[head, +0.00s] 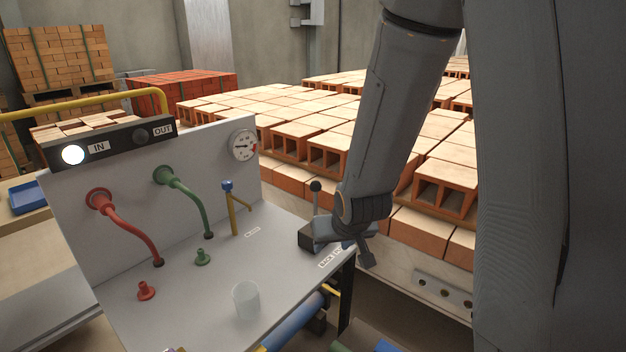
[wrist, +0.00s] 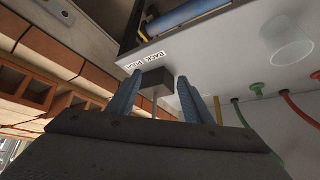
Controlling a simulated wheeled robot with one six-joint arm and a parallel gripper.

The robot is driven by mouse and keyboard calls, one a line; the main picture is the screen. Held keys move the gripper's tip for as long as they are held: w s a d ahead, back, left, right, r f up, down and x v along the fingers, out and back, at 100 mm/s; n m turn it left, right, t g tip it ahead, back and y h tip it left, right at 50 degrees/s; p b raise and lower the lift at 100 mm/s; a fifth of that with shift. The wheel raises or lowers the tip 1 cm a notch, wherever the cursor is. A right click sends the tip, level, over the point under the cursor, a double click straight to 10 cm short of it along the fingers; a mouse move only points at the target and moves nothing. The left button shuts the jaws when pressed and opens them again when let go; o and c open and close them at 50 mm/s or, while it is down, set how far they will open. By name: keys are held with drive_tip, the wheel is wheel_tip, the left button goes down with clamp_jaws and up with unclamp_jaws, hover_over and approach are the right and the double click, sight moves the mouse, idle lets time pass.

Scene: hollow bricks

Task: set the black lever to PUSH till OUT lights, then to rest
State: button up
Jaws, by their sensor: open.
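The black lever (head: 316,200) stands nearly upright on its dark base block (head: 310,238), at the panel's right front corner. A BACK/PUSH label (head: 330,257) lies in front of it, partly covered in the head view; both words show upside down in the wrist view (wrist: 147,61). My gripper (wrist: 160,84) is open, with its blue fingers on either side of the lever's shaft (wrist: 155,103). I cannot tell whether either finger touches it. The OUT lamp (head: 140,136) is dark. The IN lamp (head: 73,155) glows white.
A red hose (head: 130,225), a green hose (head: 190,200), a blue-topped yellow valve (head: 232,210) and a clear cup (head: 246,300) are on the panel left of the lever. A gauge (head: 244,145) is on its back wall. Hollow bricks (head: 325,155) fill the area behind.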

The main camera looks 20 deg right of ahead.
sight(318, 189)
drive_tip(key=w+r+t, duration=0.2)
drive_tip(key=w+t, duration=0.1)
drive_tip(key=w, duration=0.1)
drive_tip(key=w+r+t, duration=0.2)
drive_tip(key=w+t, duration=0.2)
drive_tip(key=w, duration=0.1)
drive_tip(key=w+r+m+t, duration=0.1)
drive_tip(key=w+r+t, duration=0.1)
drive_tip(key=w+t, duration=0.2)
drive_tip(key=shift+w+d+r+y, duration=0.15)
drive_tip(key=shift+d+r+y, duration=0.15)
drive_tip(key=shift+r, duration=0.1)
drive_tip(key=w+p, duration=0.2)
drive_tip(key=w, duration=0.5)
drive_tip(key=shift+w+a, duration=0.2)
drive_tip(key=shift+w, duration=0.1)
